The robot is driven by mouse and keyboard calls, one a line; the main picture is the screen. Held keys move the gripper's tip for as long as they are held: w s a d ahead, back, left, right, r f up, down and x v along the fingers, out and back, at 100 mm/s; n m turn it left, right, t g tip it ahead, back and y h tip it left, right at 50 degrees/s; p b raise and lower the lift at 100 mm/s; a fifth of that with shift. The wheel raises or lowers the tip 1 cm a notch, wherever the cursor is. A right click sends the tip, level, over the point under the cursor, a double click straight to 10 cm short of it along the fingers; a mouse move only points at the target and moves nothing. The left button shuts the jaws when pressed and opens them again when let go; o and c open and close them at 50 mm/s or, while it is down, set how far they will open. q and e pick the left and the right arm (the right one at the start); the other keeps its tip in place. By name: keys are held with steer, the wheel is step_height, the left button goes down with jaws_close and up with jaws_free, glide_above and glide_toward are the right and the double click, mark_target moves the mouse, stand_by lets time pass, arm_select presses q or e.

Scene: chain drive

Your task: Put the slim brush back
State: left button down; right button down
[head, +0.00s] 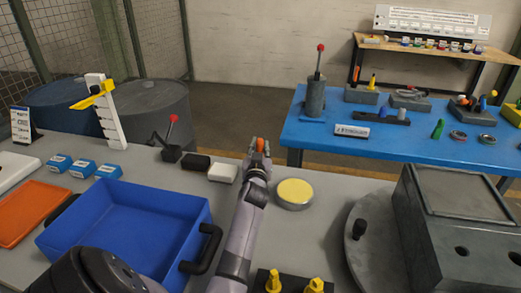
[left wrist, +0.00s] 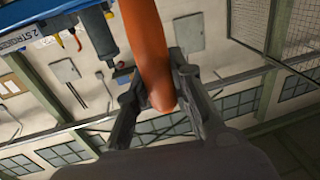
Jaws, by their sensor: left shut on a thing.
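My left gripper (head: 259,150) is beyond the blue tray, above the far part of the grey bench. It is shut on an orange rod-like handle (head: 260,145), which may be the slim brush; no bristles show. In the left wrist view, the smooth, rounded orange handle (left wrist: 150,55) runs between the two fingers (left wrist: 158,90) and out of the top of the picture. My right gripper is not in view.
A blue tray (head: 62,242) with a black handle stands at left. A round yellow-topped tin (head: 294,194) is right of my arm; black and white blocks (head: 222,172) are left of it. A grey machine housing (head: 470,240) fills the right. A blue table (head: 300,130) stands beyond.

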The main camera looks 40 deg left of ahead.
arm_select(q)
steer(key=shift+f, duration=0.1)
steer(key=c, duration=1.5)
jaws_free()
steer(key=shift+o, duration=0.4)
steer(key=shift+r, duration=0.25)
steer(key=shift+s+d+f, duration=0.15)
steer(key=shift+s+d, duration=0.1)
steer(key=v, duration=1.1)
steer(key=shift+s+b, duration=0.25)
steer(key=shift+b, duration=0.15)
steer(key=shift+d, duration=0.1)
